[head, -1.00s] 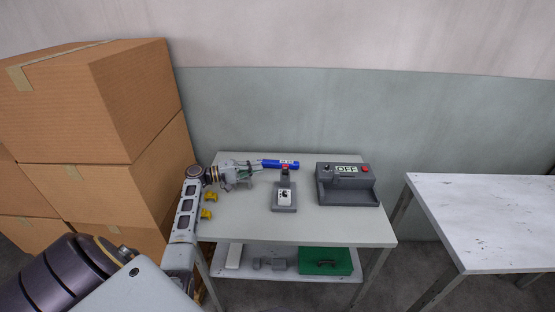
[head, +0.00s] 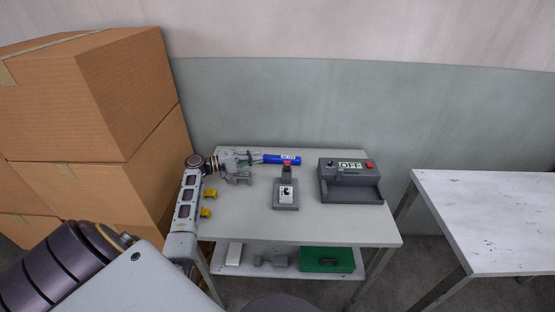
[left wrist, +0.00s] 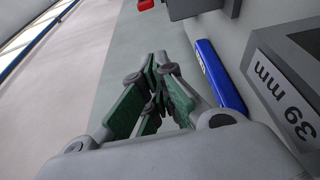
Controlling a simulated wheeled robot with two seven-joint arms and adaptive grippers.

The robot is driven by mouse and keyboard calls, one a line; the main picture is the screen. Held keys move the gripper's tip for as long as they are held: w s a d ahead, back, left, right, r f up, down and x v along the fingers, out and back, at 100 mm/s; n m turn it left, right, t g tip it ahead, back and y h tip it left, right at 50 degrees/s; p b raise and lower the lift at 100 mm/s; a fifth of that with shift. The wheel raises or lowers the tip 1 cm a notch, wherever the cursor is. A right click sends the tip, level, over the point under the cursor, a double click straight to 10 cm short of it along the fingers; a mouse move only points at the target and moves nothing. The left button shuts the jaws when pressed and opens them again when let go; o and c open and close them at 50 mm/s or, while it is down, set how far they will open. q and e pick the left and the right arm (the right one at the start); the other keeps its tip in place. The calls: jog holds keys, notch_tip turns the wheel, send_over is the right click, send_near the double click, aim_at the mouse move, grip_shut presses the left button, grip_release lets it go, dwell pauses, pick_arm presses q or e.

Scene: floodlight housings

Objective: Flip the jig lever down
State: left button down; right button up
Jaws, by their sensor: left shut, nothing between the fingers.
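The jig (head: 286,199) is a small grey block with a white plate and a dark round mark, on the middle of the table. My left gripper (head: 257,161) is left of the lever and close to a blue bar (head: 280,159) behind the jig. In the left wrist view the green-padded fingers (left wrist: 157,68) are shut and empty. A blue bar (left wrist: 220,78) lies right of them, and a small red part (left wrist: 145,4) shows at the top. My right gripper is out of view.
A grey control box (head: 348,183) reading OFF, with a red button, stands right of the jig. Two yellow pieces (head: 208,203) lie at the table's left. A green case (head: 327,260) is on the shelf below. Cardboard boxes (head: 85,120) stand left, another table (head: 490,215) right.

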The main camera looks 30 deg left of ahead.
aim_at(287, 171)
pick_arm(q)
jog(key=shift+w, duration=0.1)
jog(key=x, duration=1)
jog(key=shift+s+d+r+p, duration=0.1)
jog(key=shift+s+d+p, duration=0.35)
jog(key=shift+s, duration=0.45)
jog(key=shift+s+d+p, duration=0.3)
jog(key=shift+s+d, duration=0.3)
jog(key=shift+s, duration=0.35)
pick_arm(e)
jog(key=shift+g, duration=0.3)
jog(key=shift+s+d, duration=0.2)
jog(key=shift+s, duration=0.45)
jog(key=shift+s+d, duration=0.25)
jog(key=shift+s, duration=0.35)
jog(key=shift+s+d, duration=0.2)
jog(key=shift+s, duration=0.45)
